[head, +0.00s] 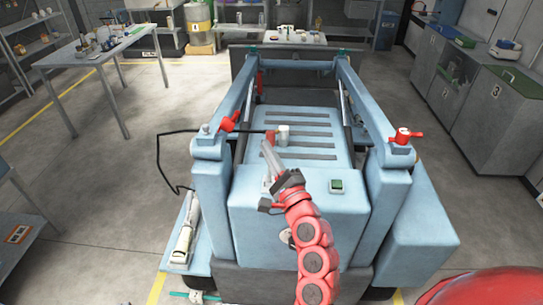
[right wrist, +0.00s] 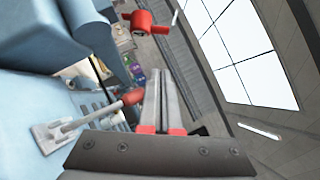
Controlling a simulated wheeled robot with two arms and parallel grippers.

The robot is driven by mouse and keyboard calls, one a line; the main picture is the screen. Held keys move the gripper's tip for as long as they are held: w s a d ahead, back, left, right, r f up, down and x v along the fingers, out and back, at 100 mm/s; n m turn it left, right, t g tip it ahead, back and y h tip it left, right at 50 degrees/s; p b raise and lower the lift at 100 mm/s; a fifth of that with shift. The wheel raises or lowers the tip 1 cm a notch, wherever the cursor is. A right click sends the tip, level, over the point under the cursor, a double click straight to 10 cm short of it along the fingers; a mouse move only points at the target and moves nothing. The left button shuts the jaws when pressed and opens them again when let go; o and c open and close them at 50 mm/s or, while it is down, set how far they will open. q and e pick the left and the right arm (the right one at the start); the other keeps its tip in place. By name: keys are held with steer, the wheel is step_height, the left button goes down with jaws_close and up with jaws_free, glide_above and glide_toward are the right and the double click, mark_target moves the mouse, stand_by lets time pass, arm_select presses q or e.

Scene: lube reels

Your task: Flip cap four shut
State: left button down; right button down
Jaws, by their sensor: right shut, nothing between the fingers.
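My right gripper (head: 268,152) is shut and empty, above the top of the blue machine (head: 290,218), with its fingers pointing to the far side. In the right wrist view its fingers (right wrist: 160,92) lie together. Red lever-like parts sit on the machine's left post (head: 229,123) and right post (head: 403,135). A small red piece (head: 270,136) shows just beyond my fingertips, beside a pale cylinder (head: 283,135). The right wrist view shows a red knob (right wrist: 133,96) on a pale rod left of the fingers, and a red fitting (right wrist: 143,22) above. I cannot tell which is cap four.
Blue rails rise along both sides of the machine's slotted top. A black hose (head: 160,160) loops out at left. A white tool (head: 186,228) lies on the left ledge. A table (head: 92,56) stands back left and grey cabinets (head: 490,115) at right.

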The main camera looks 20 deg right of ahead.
mark_target(231, 121)
steer(key=w+a+r+p, duration=0.3)
steer(key=w+p, duration=0.1)
steer(key=w, duration=0.3)
steer(key=shift+a+r, duration=0.15)
steer(key=shift+r, duration=0.15)
steer(key=shift+w, duration=0.15)
steer(key=shift+r+p, duration=0.1)
steer(key=shift+p, duration=0.2)
